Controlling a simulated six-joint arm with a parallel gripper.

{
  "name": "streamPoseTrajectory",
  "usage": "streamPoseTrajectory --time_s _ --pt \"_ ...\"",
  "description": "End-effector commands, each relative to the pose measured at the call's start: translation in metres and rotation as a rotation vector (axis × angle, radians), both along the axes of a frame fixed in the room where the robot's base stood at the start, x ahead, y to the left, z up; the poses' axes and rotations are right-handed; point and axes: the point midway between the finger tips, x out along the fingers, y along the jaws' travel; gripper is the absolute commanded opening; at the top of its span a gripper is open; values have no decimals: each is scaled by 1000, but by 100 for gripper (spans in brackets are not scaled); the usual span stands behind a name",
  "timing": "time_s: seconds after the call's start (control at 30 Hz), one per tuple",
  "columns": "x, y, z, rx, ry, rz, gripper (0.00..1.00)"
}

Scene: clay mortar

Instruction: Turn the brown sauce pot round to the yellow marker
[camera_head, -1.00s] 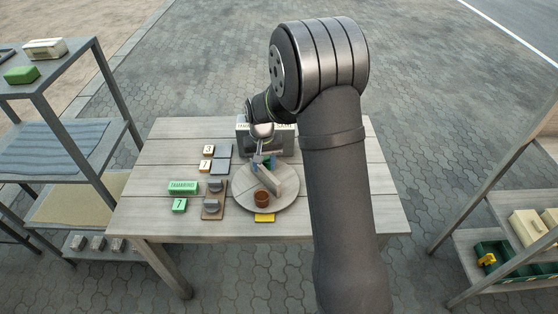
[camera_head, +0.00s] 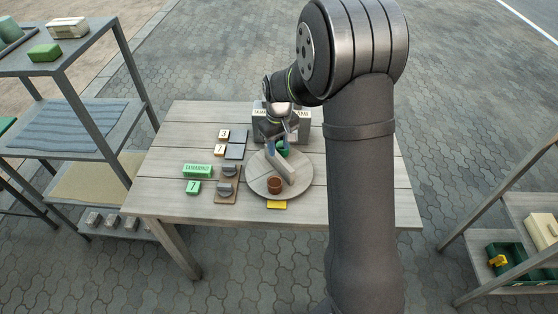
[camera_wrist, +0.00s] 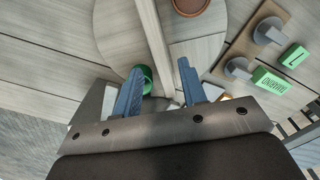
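The brown sauce pot (camera_head: 274,185) stands upright on the front of the round grey turntable (camera_head: 299,192), just behind the yellow marker (camera_head: 277,204) on the table. In the wrist view the brown pot (camera_wrist: 190,6) is cut by the top edge. A pale upright divider (camera_head: 288,173) crosses the turntable. A green pot (camera_head: 283,149) stands at its back; it also shows in the wrist view (camera_wrist: 147,77), partly hidden by a finger. My gripper (camera_wrist: 159,66) is open and empty, over the back of the turntable. Its blue fingers appear on either side of the divider.
A grey box (camera_head: 262,124) with lettering stands behind the turntable. Two knobs on brown boards (camera_head: 227,187), a green label block (camera_head: 197,170) and numbered tiles (camera_head: 193,187) lie to the left. Shelves stand left and right. The table's left front is clear.

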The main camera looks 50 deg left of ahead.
Motion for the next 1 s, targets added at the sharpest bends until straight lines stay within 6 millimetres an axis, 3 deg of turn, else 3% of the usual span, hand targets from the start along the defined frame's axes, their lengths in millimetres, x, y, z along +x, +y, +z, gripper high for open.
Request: streamPoseTrajectory --time_s 0.1,0.3,0.5,0.77,1.0 --pt "-1 -1 -28 -5 3 0 38" --pt "0 0 -59 -2 1 -1 38" --pt "0 0 -72 -1 0 -1 38" --pt "0 0 -73 0 0 -1 38" --pt "0 0 -73 0 0 -1 0"
